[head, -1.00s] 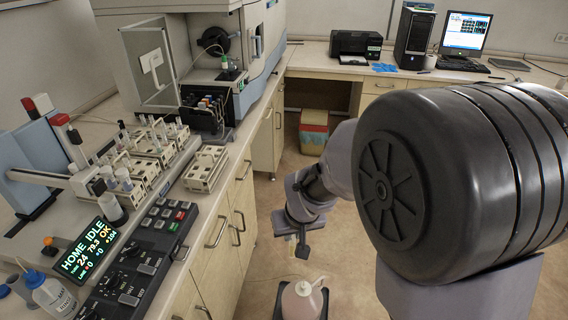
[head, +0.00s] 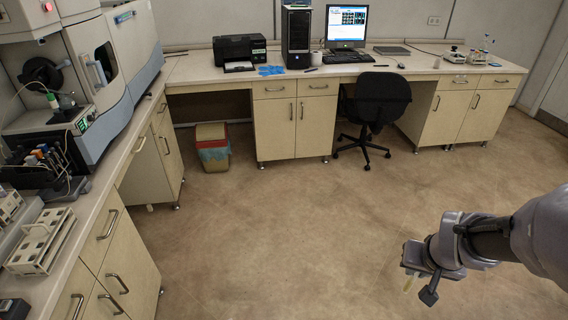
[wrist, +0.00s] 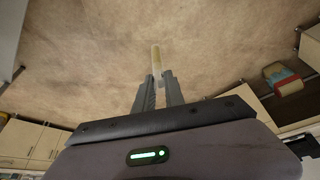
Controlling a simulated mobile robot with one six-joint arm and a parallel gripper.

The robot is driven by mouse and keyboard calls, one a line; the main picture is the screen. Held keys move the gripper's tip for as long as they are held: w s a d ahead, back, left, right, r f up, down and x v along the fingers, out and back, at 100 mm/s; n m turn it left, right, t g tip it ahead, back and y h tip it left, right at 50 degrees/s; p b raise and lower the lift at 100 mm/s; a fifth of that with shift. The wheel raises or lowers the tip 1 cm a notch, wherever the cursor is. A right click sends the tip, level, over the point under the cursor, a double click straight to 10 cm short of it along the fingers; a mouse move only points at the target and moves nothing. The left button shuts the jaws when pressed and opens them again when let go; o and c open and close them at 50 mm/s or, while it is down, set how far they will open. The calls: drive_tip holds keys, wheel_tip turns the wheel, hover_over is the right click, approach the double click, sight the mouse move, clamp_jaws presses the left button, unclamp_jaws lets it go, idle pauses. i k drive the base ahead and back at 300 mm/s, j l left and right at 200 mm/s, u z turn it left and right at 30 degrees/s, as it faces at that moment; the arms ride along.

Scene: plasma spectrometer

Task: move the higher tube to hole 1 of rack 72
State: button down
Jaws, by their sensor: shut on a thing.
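My gripper (wrist: 158,77) is shut on a tube (wrist: 156,57) with pale yellowish contents, which sticks out past the fingertips in the wrist view. In the head view my gripper (head: 411,271) hangs over open floor at the lower right, with the tube (head: 407,284) small and faint below it. A light rack (head: 40,240) with several holes stands on the left bench; I see no tube in it. Another rack (head: 8,204) is cut off at the left edge. I cannot read any rack number.
The left bench (head: 98,205) carries the spectrometer (head: 128,45) and a dark holder with several bottles (head: 38,165). A black chair (head: 380,100) and a bin (head: 212,147) stand by the back bench. The floor (head: 275,235) between is clear.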

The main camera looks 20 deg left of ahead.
sight(67, 224)
drive_tip(key=i+u, duration=0.25)
drive_tip(key=i, duration=0.25)
drive_tip(key=i+l+u, duration=0.3)
drive_tip(key=i, duration=0.25)
drive_tip(key=i+l+u, duration=0.25)
drive_tip(key=i, duration=0.25)
drive_tip(key=i+j+u, duration=0.15)
drive_tip(key=u, duration=0.25)
drive_tip(key=i+u, duration=0.65)
drive_tip(key=u, duration=0.2)
drive_tip(key=i+l+u, duration=0.2)
drive_tip(key=u, duration=0.2)
drive_tip(key=i+l+u, duration=0.25)
drive_tip(key=u, duration=0.2)
drive_tip(key=i+l, duration=0.05)
